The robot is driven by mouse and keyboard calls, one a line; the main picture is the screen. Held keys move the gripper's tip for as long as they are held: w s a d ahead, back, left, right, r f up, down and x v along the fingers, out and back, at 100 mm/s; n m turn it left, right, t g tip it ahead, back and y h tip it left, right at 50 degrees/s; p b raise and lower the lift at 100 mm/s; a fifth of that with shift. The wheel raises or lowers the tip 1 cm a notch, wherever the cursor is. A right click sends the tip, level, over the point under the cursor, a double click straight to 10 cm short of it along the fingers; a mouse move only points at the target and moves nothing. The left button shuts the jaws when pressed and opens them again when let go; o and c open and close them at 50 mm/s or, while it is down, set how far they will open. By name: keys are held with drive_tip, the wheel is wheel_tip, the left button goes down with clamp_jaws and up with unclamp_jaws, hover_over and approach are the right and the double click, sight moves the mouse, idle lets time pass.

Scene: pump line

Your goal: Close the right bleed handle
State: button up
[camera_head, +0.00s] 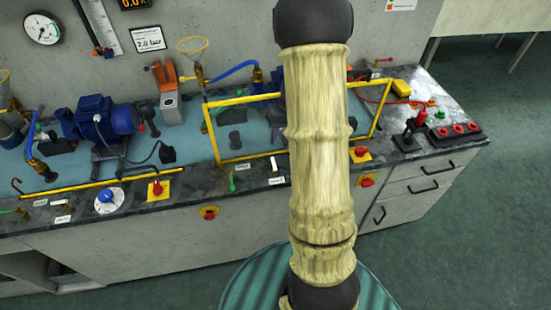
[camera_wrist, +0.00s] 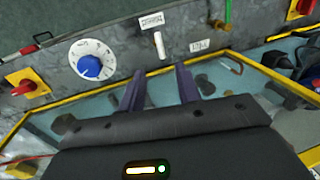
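My gripper (camera_wrist: 159,78) shows in the wrist view as two dark purple fingers, apart with nothing between them. My own arm hides it in the head view. Beyond the fingertips, a short white lever (camera_wrist: 158,45) stands on the grey bench rim beside a white label (camera_wrist: 152,20); the lever also shows in the head view (camera_head: 274,163). To its right in the wrist view is a green-handled brass valve (camera_wrist: 228,12), also in the head view (camera_head: 232,182), near a second label (camera_wrist: 200,45). The label words are too small to tell which is the bleed handle.
A blue-and-white dial (camera_wrist: 92,62) and a red knob on a yellow plate (camera_wrist: 25,85) sit left of the white lever in the wrist view. A blue pump (camera_head: 105,118) stands further left on the bench.

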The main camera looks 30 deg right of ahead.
sight(274, 163)
drive_tip(key=f, duration=0.3)
drive_tip(key=a+f, duration=0.1)
drive_tip(key=f, duration=0.3)
drive_tip(key=a+f, duration=0.1)
drive_tip(key=f, duration=0.2)
drive_tip(key=shift+w+f, duration=0.2)
drive_tip(key=shift+w, duration=0.1)
clamp_jaws()
